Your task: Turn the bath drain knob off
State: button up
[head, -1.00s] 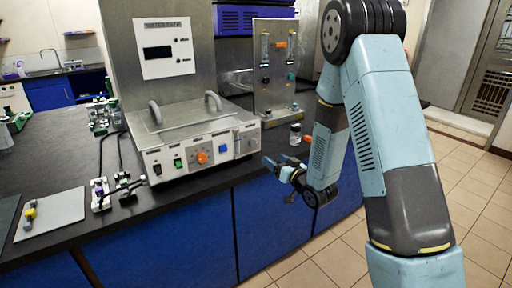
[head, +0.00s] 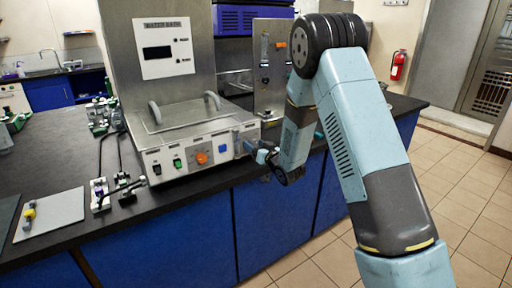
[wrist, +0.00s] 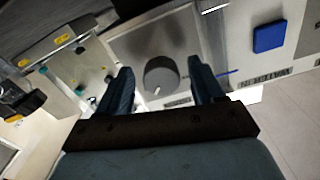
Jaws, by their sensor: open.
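The water bath (head: 190,130) stands on the bench with a row of controls on its front panel. A round grey knob (wrist: 162,76) with a small white mark sits at the panel's right end, and I take it as the drain knob. In the head view my gripper (head: 251,150) is at that end and hides most of the knob. In the wrist view my gripper (wrist: 160,68) is open, with one finger on each side of the knob. A gap shows between the knob and each finger. I cannot tell how deep the fingers reach.
A blue square control (wrist: 269,37) sits beside the knob on the panel, with an orange knob (head: 201,157) further left. A metal panel stand (head: 270,65) stands behind my arm. The black bench top (head: 60,160) is partly clear at left. Floor is open at right.

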jog(key=c, duration=1.1)
jog(key=shift+o, duration=0.2)
jog(key=shift+w, duration=0.1)
jog(key=n, duration=0.4)
jog(key=shift+d+n, duration=0.1)
jog(key=shift+n, duration=0.2)
jog(key=n, duration=0.4)
jog(key=shift+n, duration=0.3)
jog(key=n, duration=0.4)
jog(key=shift+n, duration=2.3)
jog(key=shift+f, duration=0.1)
